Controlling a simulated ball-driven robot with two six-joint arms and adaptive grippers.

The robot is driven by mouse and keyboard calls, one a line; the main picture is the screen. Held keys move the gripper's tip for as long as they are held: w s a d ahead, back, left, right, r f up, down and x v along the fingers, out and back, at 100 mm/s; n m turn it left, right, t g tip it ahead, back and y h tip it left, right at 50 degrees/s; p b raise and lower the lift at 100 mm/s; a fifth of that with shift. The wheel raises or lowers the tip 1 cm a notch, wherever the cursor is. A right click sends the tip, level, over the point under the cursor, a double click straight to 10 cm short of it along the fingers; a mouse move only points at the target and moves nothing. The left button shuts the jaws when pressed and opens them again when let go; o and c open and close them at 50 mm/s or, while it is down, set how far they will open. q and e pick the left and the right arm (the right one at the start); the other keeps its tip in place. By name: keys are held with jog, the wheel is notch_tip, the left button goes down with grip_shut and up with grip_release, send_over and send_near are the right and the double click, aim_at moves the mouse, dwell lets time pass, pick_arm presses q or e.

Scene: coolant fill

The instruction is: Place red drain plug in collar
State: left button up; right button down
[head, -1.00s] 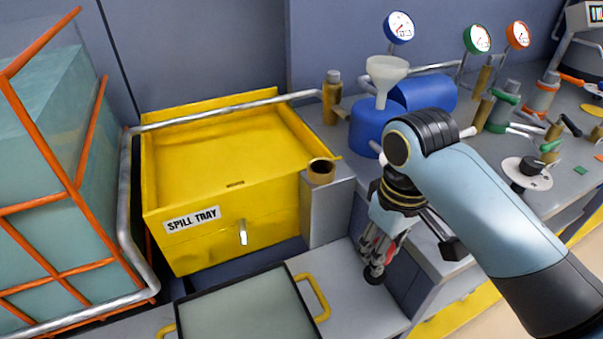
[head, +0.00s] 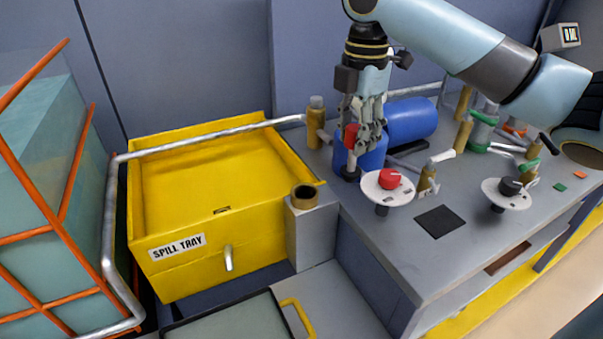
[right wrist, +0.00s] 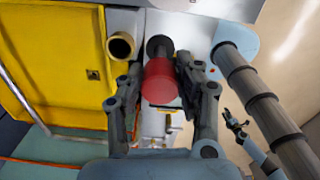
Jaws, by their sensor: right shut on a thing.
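The red drain plug (head: 352,136) has a red head, a pale stem and a black end, and hangs roughly upright. My right gripper (head: 362,128) is shut on its red head above the bench, in front of the blue container. In the right wrist view the red plug (right wrist: 162,82) sits between the fingers of the right gripper (right wrist: 164,78). The brass collar (head: 304,196) is an open ring on a grey block, left of and apart from the plug; it also shows in the right wrist view (right wrist: 121,46). A small dark gripper (right wrist: 236,122), apparently my left, shows at right there.
The yellow spill tray (head: 215,240) stands left of the collar, with a grey pipe (head: 210,138) along its back. A brass bottle (head: 316,125), a blue drum (head: 412,120) and a red-knobbed valve (head: 390,180) surround the plug. The bench front is mostly clear.

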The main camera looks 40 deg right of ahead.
pick_arm(q)
jog(key=shift+s+f, duration=0.25)
jog(key=shift+s, duration=0.15)
pick_arm(e)
jog(key=w+a+f, duration=0.2)
jog(key=w+f, duration=0.7)
jog(key=f, duration=0.1)
jog(key=shift+w+a, duration=0.25)
jog(key=shift+w, duration=0.1)
jog(key=shift+f, duration=0.1)
jog(key=c, duration=0.9)
grip_release()
pick_arm(q)
notch_tip(320, 180, up, 4)
jog(key=p, duration=0.4)
jog(key=shift+w+r, duration=0.1)
jog(key=shift+w, duration=0.05)
pick_arm(e)
notch_tip(320, 180, up, 12)
